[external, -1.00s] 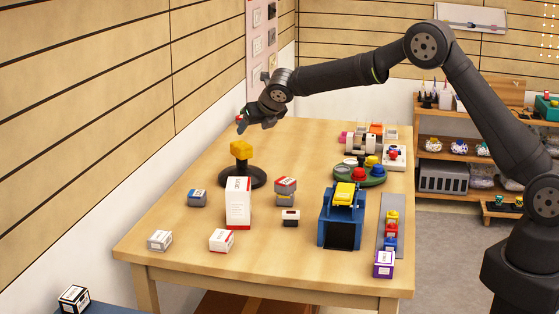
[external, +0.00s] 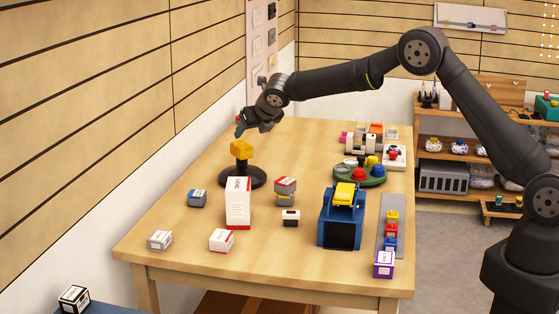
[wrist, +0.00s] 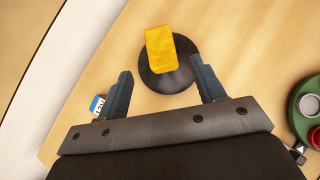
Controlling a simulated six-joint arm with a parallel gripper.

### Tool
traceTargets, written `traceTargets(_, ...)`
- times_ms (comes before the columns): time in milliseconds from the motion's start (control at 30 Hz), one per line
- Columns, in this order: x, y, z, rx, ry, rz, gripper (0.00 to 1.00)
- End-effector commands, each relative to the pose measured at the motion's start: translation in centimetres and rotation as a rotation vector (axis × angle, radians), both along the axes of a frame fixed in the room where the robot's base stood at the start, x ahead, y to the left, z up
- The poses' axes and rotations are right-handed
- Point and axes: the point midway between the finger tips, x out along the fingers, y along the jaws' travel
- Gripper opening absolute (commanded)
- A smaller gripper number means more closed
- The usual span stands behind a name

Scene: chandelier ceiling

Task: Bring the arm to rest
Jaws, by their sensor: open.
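My gripper (external: 242,127) is open and empty, held above the far left part of the wooden table (external: 300,255). In the wrist view my gripper (wrist: 165,88) shows its two fingers spread wide with nothing between them. A yellow block (external: 240,149) sits on top of a round black stand (external: 243,177) below my gripper. In the wrist view the yellow block (wrist: 161,49) and the black stand (wrist: 170,78) lie just beyond the fingertips, apart from them.
Several small boxes and a tall white box (external: 238,203) stand on the table's front left. A blue holder with a yellow top (external: 342,215), a green round tray (external: 345,177) and a grey strip with coloured blocks (external: 383,216) are at right. The left wall (external: 120,110) is close.

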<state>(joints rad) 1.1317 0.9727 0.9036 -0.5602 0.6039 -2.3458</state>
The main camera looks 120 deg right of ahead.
Motion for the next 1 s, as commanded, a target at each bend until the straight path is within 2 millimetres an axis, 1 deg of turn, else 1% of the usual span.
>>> traceTargets(33,-0.1,-0.6,-0.8,0.002,0.000,-0.001,0.63)
traceTargets(100,0.0,-1.3,-1.5,0.002,0.000,-0.001,0.63)
traceTargets(500,0.0,-5.3,-5.4,0.001,0.000,0.000,0.63)
traceTargets(733,0.0,-6.8,-7.3,0.002,-0.001,0.001,0.63)
traceTargets(767,0.0,-6.8,-6.5,-0.002,-0.002,0.001,0.63)
traceTargets(833,0.0,-6.8,-5.8,-0.002,-0.001,0.001,0.63)
traceTargets(1000,0.0,-6.7,-5.2,0.000,0.000,0.001,0.63)
